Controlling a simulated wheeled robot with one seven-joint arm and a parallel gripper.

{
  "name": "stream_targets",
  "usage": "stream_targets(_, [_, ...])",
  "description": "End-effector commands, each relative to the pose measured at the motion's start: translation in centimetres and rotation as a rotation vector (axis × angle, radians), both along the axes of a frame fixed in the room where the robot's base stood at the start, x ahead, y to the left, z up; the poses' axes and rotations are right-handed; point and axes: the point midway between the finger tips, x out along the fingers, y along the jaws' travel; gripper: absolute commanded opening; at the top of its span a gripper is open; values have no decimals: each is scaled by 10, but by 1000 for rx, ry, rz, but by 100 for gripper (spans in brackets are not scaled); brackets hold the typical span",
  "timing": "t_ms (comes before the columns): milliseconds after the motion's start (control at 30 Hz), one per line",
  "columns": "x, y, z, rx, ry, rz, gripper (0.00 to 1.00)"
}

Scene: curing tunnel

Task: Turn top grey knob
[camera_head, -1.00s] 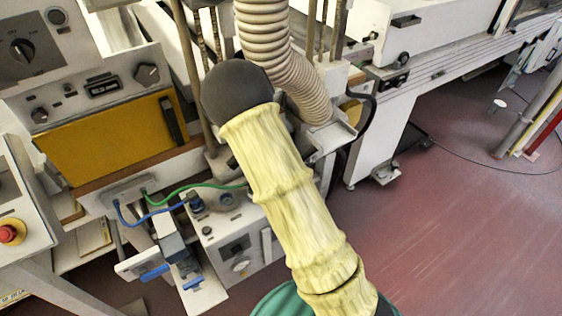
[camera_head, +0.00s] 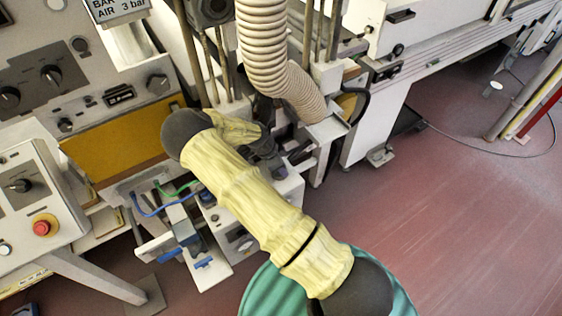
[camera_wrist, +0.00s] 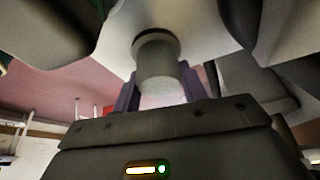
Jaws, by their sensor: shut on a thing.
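A grey cylindrical knob (camera_wrist: 158,62) juts from a pale housing (camera_wrist: 205,22) in the wrist view. My gripper (camera_wrist: 160,95) has one finger on each side of it and is shut on it. In the head view my gripper (camera_head: 268,155) is a dark shape at the far end of my yellow-sleeved arm, beside the white machine below the hose. The knob is hidden there behind the arm and gripper. Its turned angle cannot be told.
A ribbed hose (camera_head: 268,50) hangs just above my arm. A yellow panel (camera_head: 125,140) and a control box with a red button (camera_head: 42,228) stand on the left. Blue and green cables (camera_head: 160,205) lie below. The red floor (camera_head: 450,230) at right is mostly clear.

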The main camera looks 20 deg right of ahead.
Motion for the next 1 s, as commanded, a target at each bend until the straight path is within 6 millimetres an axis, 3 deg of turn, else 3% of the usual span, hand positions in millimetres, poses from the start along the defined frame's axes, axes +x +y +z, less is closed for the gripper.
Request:
stream_targets(500, [0,1,-2,3,-2,-387,20])
stream_targets(1000, [-1,2,0,4,-3,-456,20])
